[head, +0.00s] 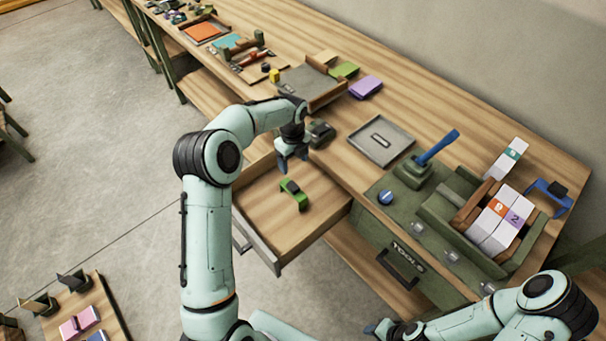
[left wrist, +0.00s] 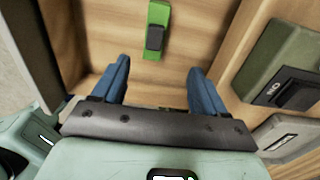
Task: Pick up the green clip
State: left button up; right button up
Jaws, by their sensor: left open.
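The green clip (head: 292,193) lies in the open wooden drawer (head: 315,220), on its bottom. It is green with a dark part in the middle. It also shows at the top middle of the left wrist view (left wrist: 157,28). My left gripper (head: 292,163) is over the back of the drawer, behind the clip. In the left wrist view its blue fingers (left wrist: 158,85) are spread wide with nothing between them, and the clip lies ahead of the gap. My right gripper (head: 378,328) is at the bottom of the head view, far from the clip; its jaws are too small to judge.
The drawer's walls surround the clip. A dark green device (head: 320,133) stands on the bench beside my left gripper. A grey tray (head: 381,140) and a green tool chest (head: 410,245) are to the right. The drawer floor around the clip is clear.

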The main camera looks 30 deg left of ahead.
pick_arm(q)
send_over(293, 185)
notch_tip(293, 185, down, 8)
jog(key=shift+d+r, duration=0.1)
jog(key=shift+r, duration=0.1)
jog(key=shift+f, duration=2.85)
jog(key=c, duration=1.2)
